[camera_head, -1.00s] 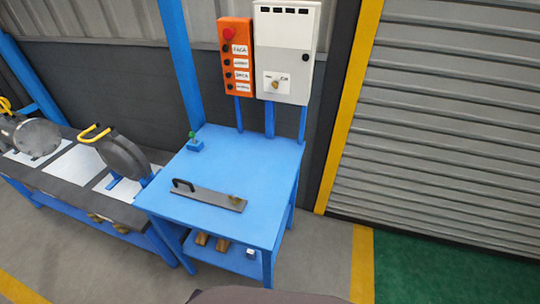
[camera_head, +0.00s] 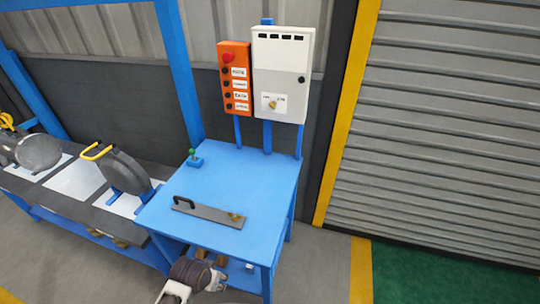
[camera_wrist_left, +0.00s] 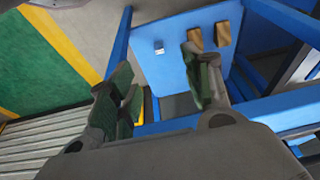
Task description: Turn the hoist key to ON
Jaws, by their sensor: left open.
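The hoist key (camera_head: 272,104) is a small brass-coloured key or knob on a white label plate low on the white control cabinet (camera_head: 287,75). Small markings flank it; they are too small to read. My left arm (camera_head: 190,272) shows at the bottom of the head view, in front of the blue table and well below the cabinet. In the left wrist view my left gripper (camera_wrist_left: 160,82) has its dark green fingers apart, with nothing between them. The key is not in the wrist view. My right gripper is not in view.
An orange button box (camera_head: 235,78) hangs left of the cabinet. On the blue table (camera_head: 225,180) lie a flat grey bar (camera_head: 208,212) with a black handle and a small green-topped piece (camera_head: 192,155). A bench (camera_head: 80,182) with round flanged parts stands left. A shutter (camera_head: 450,130) is right.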

